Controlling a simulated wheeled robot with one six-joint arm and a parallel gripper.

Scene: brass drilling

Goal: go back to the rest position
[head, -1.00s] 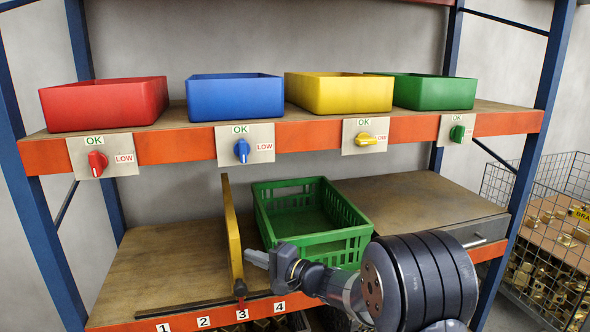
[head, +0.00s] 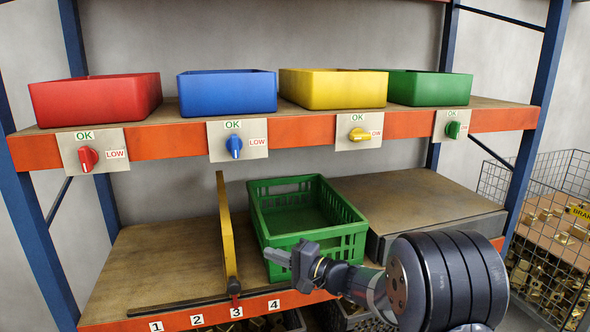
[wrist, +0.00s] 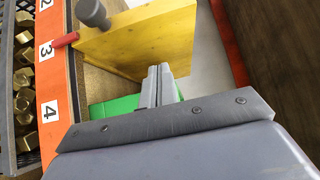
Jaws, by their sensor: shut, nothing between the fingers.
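My gripper (head: 285,257) is shut and empty in the head view, in front of the near wall of the green crate (head: 352,248) on the lower shelf. It stands to the right of the yellow divider (head: 228,240), which is upright above the numbered strip, close to the mark 3. In the wrist view the closed fingers of my gripper (wrist: 161,80) point toward the yellow divider (wrist: 140,40). A bit of green (wrist: 112,107) shows beside the fingers. A gap between the fingers and the divider is hard to judge there.
Red (head: 95,100), blue (head: 227,93), yellow (head: 332,90) and green (head: 430,88) bins stand on the upper shelf above coloured knobs. A wire cage (head: 545,215) with brass parts stands at far right.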

